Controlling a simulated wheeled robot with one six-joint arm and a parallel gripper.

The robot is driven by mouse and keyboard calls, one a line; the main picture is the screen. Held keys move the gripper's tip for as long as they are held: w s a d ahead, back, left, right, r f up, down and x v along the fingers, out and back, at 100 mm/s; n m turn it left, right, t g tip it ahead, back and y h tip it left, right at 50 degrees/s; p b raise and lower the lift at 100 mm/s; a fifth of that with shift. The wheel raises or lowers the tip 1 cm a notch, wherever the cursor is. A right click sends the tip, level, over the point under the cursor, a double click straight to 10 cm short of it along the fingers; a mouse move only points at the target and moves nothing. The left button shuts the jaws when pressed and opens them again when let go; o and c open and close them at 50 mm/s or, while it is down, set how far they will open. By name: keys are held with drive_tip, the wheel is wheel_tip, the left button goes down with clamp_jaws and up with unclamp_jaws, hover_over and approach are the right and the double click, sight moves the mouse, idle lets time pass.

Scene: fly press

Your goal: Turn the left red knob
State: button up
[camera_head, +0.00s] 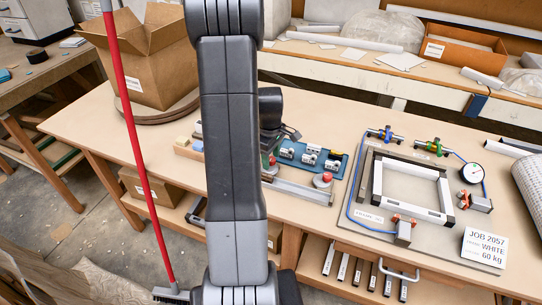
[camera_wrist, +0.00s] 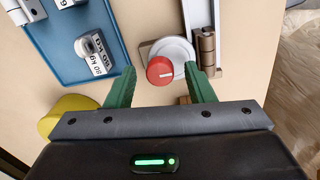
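In the wrist view a red knob (camera_wrist: 160,70) with a pale mark sits on a round white base (camera_wrist: 181,50). My gripper (camera_wrist: 161,73) is open, its two green fingers on either side of the knob. A gap shows between the knob and each finger. In the head view a red knob (camera_head: 272,160) shows beside my arm, with a bit of green finger next to it; my arm hides most of the gripper. A second red knob (camera_head: 322,179) on a pale base stands farther right, near a metal rail.
A metal rail (camera_wrist: 202,18) with a bronze hinge-like part stands close to the knob. A frame (camera_head: 377,181) and gauge (camera_head: 472,173) stand at right.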

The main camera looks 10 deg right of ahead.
wheel_tip(320, 180, up, 14)
drive_tip(key=shift+s+a, duration=0.2)
idle(0.4)
drive_tip(key=shift+f, duration=0.15)
drive_tip(key=f, duration=1.3)
drive_tip(key=shift+w+d+f, duration=0.2)
drive_tip(key=shift+f, duration=0.2)
drive_tip(key=shift+r, duration=0.1)
